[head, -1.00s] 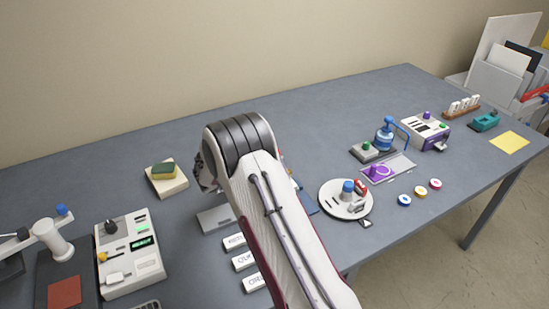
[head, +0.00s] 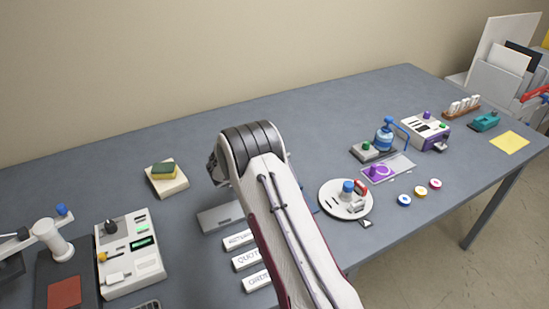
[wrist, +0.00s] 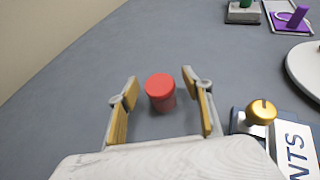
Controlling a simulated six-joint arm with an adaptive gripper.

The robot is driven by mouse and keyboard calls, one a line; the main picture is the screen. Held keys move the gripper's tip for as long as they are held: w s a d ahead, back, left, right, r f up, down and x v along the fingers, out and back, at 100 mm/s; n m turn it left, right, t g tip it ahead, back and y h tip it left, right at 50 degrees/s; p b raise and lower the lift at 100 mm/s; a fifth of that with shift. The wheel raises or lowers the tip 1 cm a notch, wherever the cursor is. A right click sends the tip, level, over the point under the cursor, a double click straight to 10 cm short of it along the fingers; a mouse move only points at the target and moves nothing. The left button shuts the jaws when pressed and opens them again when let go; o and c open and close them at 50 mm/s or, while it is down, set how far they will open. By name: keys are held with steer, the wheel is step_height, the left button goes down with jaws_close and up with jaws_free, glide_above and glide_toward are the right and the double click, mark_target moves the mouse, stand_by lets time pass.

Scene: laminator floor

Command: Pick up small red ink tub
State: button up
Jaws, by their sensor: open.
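The small red ink tub (wrist: 160,93) stands upright on the grey table in the wrist view, with a round red lid. My gripper (wrist: 160,97) is open, its two wood-coloured fingers on either side of the tub and apart from it, with table showing between. In the head view my arm hides both the gripper and the tub.
A gold-knobbed stand (wrist: 261,112) with a lettered plate sits close to the right of my gripper. A round white plate (head: 345,199) with a blue knob lies further right. A sponge on a pad (head: 166,181) lies left of my arm. The table behind is clear.

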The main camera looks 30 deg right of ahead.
steer(key=c, duration=1.2)
steer(key=shift+c, duration=0.2)
steer(key=shift+r, duration=0.15)
steer(key=shift+r, duration=0.75)
step_height(320, 180, up, 2)
steer(key=shift+a, duration=0.1)
steer(key=s+a, duration=0.4)
steer(key=a, duration=0.5)
steer(key=s+a, duration=0.5)
steer(key=a, duration=0.5)
steer(key=s+a, duration=0.5)
steer(key=a, duration=0.4)
steer(key=shift+s+a+f, duration=0.15)
steer(key=shift+s, duration=0.1)
